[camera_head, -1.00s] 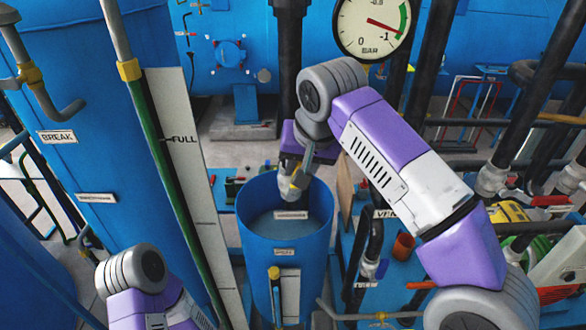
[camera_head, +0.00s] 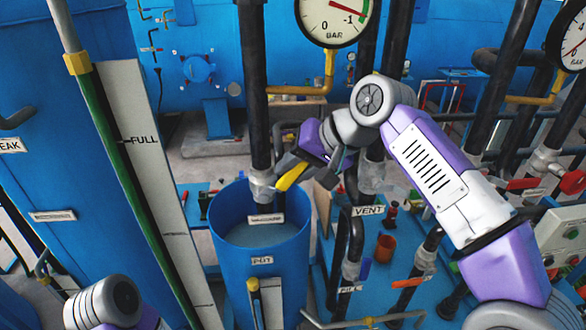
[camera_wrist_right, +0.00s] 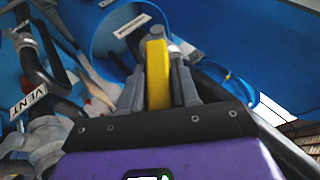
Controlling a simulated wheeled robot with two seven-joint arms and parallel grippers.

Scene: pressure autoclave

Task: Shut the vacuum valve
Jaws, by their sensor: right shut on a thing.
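The vacuum valve has a grey body (camera_head: 262,184) at the lower end of a black vertical pipe, above the blue tank. A small label, probably VACUUM (camera_head: 266,219), hangs below it. Its yellow handle (camera_head: 291,177) slants up and to the right from the body, out beside the pipe. My right gripper (camera_head: 304,164) is shut on this handle. In the right wrist view the yellow handle (camera_wrist_right: 157,75) stands between the two grey fingers (camera_wrist_right: 158,92). My left gripper is out of view; only part of my left arm shows at the lower left.
The blue open tank (camera_head: 262,285) stands below the valve. A VENT label (camera_head: 368,211) and black pipes are close to the right, under my right arm. A pressure gauge (camera_head: 333,18) hangs above. A green pipe (camera_head: 125,175) and FULL panel stand left.

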